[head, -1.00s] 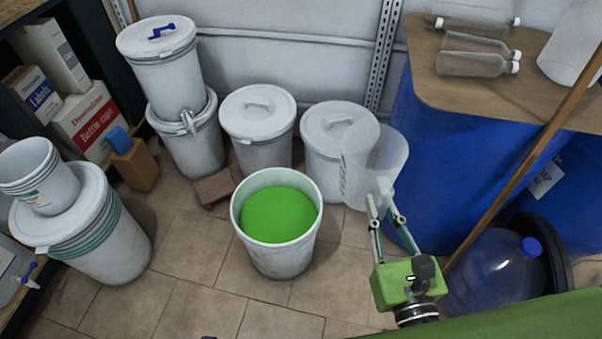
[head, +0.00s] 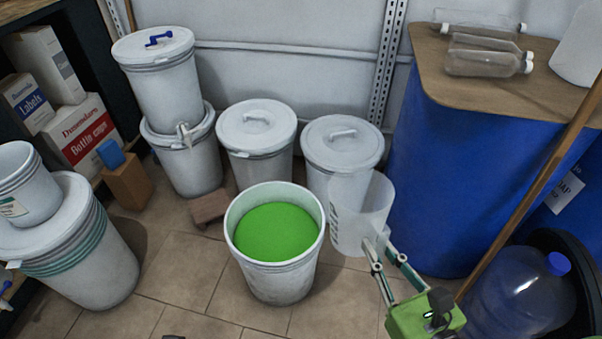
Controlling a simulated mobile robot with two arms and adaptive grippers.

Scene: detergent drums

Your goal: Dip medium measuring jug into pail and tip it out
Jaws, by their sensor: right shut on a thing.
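The open white pail (head: 279,279) stands on the tiled floor in the middle of the head view, with bright green liquid (head: 275,231) inside, below its rim. The translucent measuring jug (head: 358,215), with markings on its left side, is held upright just right of the pail's rim. It looks empty. My right gripper (head: 378,246) comes from the lower right and is shut on the jug's right side; the exact grip is partly hidden. I cannot tell the jug's height against the rim.
Lidded white pails (head: 256,140) stand behind the open pail. A blue drum (head: 440,180) with bottles on its wooden top is at right, near a leaning wooden pole (head: 530,195) and a clear water bottle (head: 520,290). More pails and boxes (head: 80,136) are at left.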

